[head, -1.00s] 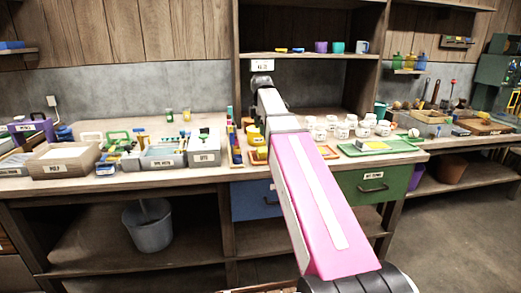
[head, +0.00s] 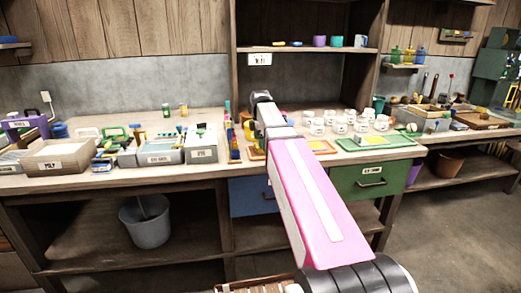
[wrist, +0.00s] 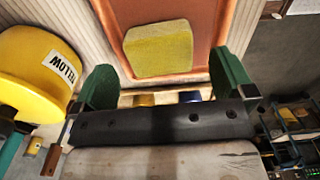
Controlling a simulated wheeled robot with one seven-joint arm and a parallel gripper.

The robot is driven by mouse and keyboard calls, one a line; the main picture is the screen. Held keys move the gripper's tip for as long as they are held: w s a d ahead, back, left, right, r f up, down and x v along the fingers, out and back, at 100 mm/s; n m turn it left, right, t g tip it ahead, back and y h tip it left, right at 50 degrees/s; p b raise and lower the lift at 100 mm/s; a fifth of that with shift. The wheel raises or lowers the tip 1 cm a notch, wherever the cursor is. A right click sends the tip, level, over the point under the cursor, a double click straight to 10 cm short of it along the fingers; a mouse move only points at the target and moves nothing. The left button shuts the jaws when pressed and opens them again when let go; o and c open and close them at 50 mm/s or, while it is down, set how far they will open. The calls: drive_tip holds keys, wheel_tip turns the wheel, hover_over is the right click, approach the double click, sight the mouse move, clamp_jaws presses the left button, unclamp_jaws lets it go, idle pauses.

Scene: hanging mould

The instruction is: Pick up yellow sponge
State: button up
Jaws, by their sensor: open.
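The yellow sponge (wrist: 158,48) lies on an orange tray (wrist: 200,62) in the wrist view. It is a rounded block with a greenish-yellow top. My gripper (wrist: 160,62) is open, with one green finger to the left of the sponge and one to the right, both nearer the bottom of the picture. Nothing is held between the fingers. I cannot tell how high the fingers are above the tray. In the head view my pink arm reaches to the workbench, and the gripper and sponge are hidden behind it.
A yellow labelled tub (wrist: 35,75) stands close to the left finger in the wrist view. In the head view, several white cups (head: 340,125) and a green tray (head: 380,142) are right of my arm; grey bins (head: 201,147) stand left. A shelf (head: 310,50) is above.

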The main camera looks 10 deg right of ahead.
wheel_tip(320, 180, down, 2)
drive_tip(key=shift+f, duration=0.1)
drive_tip(key=c, duration=1)
drive_tip(key=shift+o, duration=0.2)
wheel_tip(320, 180, up, 10)
